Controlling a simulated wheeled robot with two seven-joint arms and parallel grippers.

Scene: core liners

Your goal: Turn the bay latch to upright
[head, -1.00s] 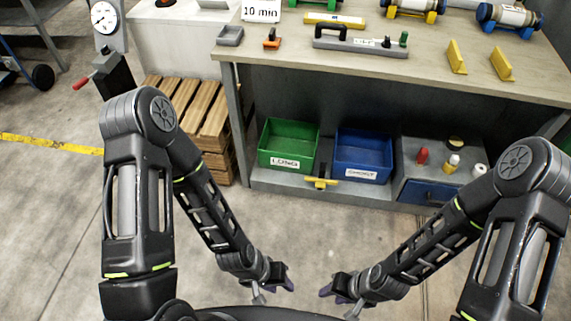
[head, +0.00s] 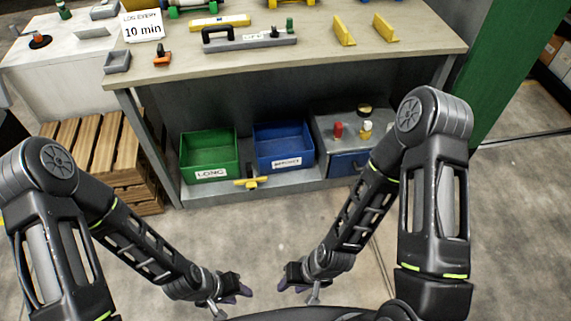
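A yellow handle (head: 251,183), which looks like the bay latch, sits at the front edge of the low shelf under the bench, in front of the gap between the green and blue bins. Its bar lies roughly level, not upright. My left gripper (head: 243,288) and my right gripper (head: 283,285) hang low in front of my base, close to each other and well short of the handle. Neither touches anything. Their fingers are small and seen from above, so I cannot tell how far they are open.
A green bin (head: 209,157) marked LONG and a blue bin (head: 284,147) stand on the shelf (head: 320,180). A grey box (head: 352,133) with small bottles is at right. The bench top (head: 290,50) overhangs them. A wooden crate (head: 95,150) stands left. The floor between is clear.

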